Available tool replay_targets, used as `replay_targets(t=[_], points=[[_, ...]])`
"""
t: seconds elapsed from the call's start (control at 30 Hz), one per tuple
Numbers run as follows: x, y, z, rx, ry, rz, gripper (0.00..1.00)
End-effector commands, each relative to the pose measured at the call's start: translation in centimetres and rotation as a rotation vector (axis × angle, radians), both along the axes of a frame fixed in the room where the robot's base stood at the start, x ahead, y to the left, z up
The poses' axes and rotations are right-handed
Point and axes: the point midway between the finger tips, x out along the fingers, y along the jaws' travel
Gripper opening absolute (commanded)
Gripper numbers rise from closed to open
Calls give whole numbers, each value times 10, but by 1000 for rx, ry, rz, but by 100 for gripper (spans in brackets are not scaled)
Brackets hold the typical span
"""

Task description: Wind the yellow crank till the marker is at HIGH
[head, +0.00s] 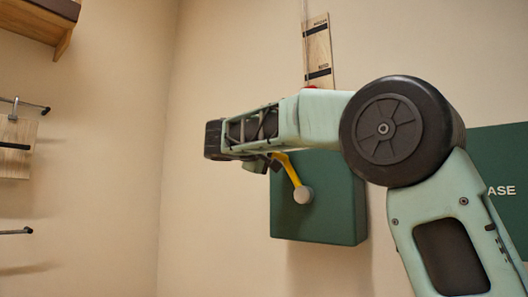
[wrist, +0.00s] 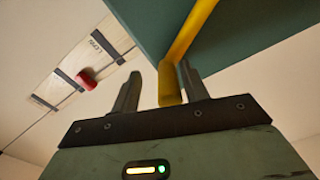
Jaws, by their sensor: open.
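The yellow crank (head: 289,170) sits on the front of a dark green box (head: 325,205), with a pale grey hub. Its arm slopes up and left from the hub. My gripper (wrist: 158,85) is open at the crank's outer end. In the wrist view the yellow crank handle (wrist: 169,84) stands between my two fingers, closer to the right one; a grip is not shown. The red marker (wrist: 87,78) lies at the wooden scale board (wrist: 45,98), which has dark bars. In the head view the marker (head: 312,86) just shows above my arm, below the lower bar.
A thin cord (head: 304,12) runs down the wall by the board. A green panel (head: 502,150) ending in "ASE" is at the right, partly behind my arm. Hooks (head: 30,107) and a wooden shelf (head: 48,22) are on the left wall. The wall between is bare.

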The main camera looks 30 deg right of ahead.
Motion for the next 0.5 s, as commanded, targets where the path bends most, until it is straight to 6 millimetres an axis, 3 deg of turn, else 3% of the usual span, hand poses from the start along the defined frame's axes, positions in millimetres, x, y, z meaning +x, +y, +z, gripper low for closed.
replay_targets(t=[0.17, 0.5], points=[[-9, 27, 0, 1, 0, 6, 45], [-36, 103, 1, -1, 0, 5, 45]])
